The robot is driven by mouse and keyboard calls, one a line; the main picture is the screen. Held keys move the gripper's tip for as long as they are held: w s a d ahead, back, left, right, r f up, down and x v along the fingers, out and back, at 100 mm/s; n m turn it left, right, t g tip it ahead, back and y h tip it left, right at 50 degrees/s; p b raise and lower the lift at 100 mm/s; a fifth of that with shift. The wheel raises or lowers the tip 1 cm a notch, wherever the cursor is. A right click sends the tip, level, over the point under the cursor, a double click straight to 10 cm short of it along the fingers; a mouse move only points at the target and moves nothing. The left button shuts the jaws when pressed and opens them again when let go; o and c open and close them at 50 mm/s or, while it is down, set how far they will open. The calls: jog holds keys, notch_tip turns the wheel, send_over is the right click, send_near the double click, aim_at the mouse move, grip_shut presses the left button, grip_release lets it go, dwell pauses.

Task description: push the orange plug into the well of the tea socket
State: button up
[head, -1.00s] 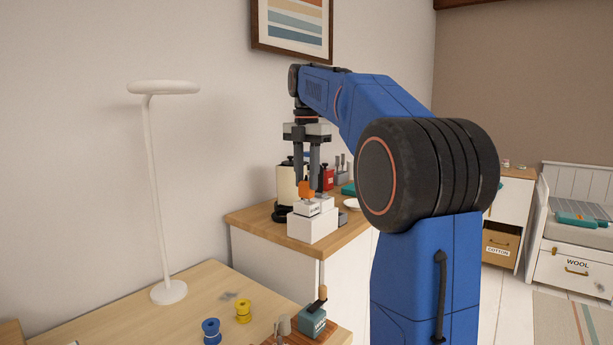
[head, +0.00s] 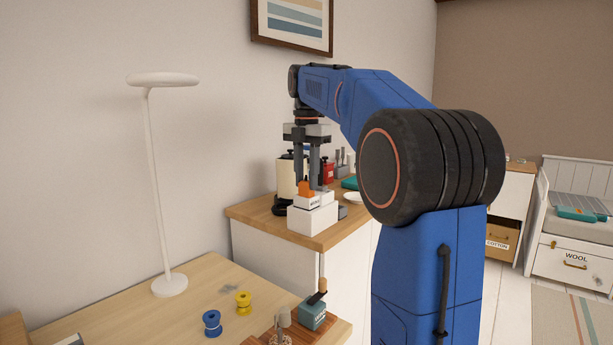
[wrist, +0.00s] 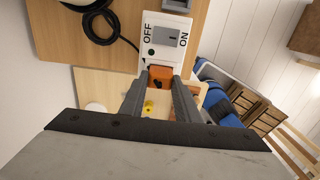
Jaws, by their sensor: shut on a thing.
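The orange plug (head: 305,188) is held between the fingers of my gripper (head: 309,186), which is shut on it. In the head view it sits low at the top of the white socket block (head: 312,220) on the wooden counter. In the wrist view the plug (wrist: 160,76) shows between the fingertips, at the near edge of the white socket unit (wrist: 163,42) with its OFF/ON rocker switch. The well is hidden by the plug and fingers, so I cannot tell how deep the plug sits. The small label on the block is too small to read.
A black cable (wrist: 96,22) lies coiled beside the socket. A cream canister (head: 287,178), a red container (head: 327,172) and a white dish (head: 353,198) stand close by on the counter. A white lamp (head: 158,190) and spools (head: 243,303) are on the nearer desk.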

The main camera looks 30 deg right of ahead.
aim_at(307, 181)
jog(key=shift+f, duration=0.5)
jog(key=o, duration=1.1)
notch_tip(307, 181, up, 12)
dwell(0.4)
